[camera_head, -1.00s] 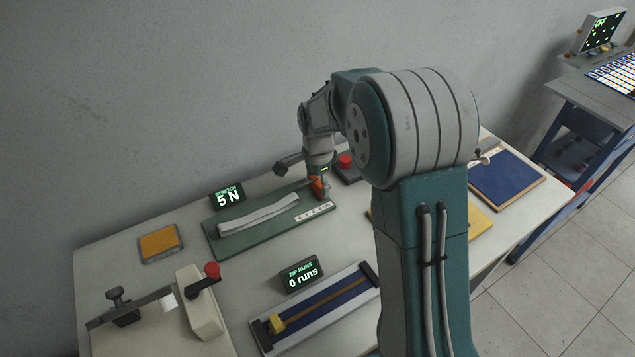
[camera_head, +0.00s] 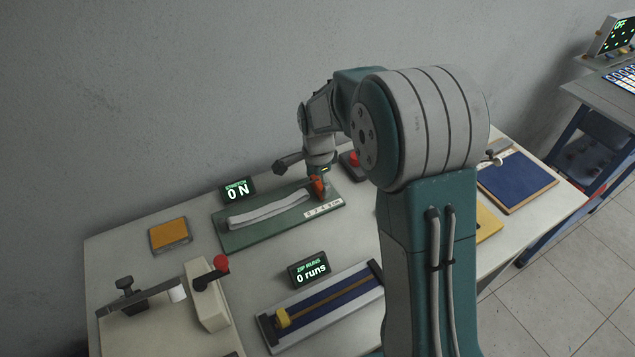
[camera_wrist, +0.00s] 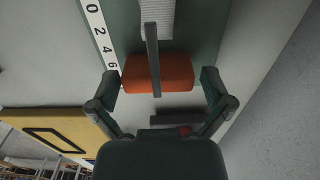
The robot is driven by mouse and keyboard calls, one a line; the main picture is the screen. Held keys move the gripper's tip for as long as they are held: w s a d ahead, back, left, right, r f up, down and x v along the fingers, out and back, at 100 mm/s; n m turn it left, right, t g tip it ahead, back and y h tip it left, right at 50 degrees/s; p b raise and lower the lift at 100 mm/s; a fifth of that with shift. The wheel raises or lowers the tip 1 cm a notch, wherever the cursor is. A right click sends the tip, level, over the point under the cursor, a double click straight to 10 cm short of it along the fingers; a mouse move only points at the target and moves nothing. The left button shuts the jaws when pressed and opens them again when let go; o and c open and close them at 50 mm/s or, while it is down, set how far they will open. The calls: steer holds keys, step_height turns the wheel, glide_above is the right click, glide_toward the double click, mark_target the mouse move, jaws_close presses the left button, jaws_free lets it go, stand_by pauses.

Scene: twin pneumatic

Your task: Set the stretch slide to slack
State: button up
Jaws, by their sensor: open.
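The stretch rig is a green board (camera_head: 240,237) with a pale grey band (camera_head: 268,210) lying along it. Its orange slide (camera_head: 318,187) is at the board's right end, and in the wrist view the slide (camera_wrist: 175,72) sits beside a white number scale (camera_wrist: 97,30). The stretch display (camera_head: 237,189) reads 0 N. My gripper (camera_head: 322,192) is down at the slide. In the wrist view its fingers (camera_wrist: 160,88) are spread, one on each side of the orange block; I cannot tell whether they touch it.
The zip rig (camera_head: 325,305) with its display (camera_head: 308,269) reading 0 runs is in front. A red-knobbed lever device (camera_head: 205,295) stands at front left. An orange pad (camera_head: 170,234), a red button (camera_head: 354,159) and a blue mat (camera_head: 517,181) lie around. The wall is close behind.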

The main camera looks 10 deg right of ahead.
mark_target(317, 181)
step_height(317, 181, up, 12)
stand_by(0.5)
steer(key=s+d+r+n+t, duration=0.1)
steer(key=s+d+r+n, duration=0.1)
steer(key=s+r+n, duration=0.35)
steer(key=s+d+r+n+t, duration=0.1)
steer(key=s+r+n+t, duration=0.1)
steer(key=s, duration=0.6)
steer(key=s+d+f+n+t, duration=0.1)
steer(key=s+d+n+t, duration=0.1)
steer(key=s+n, duration=0.5)
steer(key=s, duration=0.6)
steer(key=shift+f+t, duration=0.2)
steer(key=shift+t, duration=0.1)
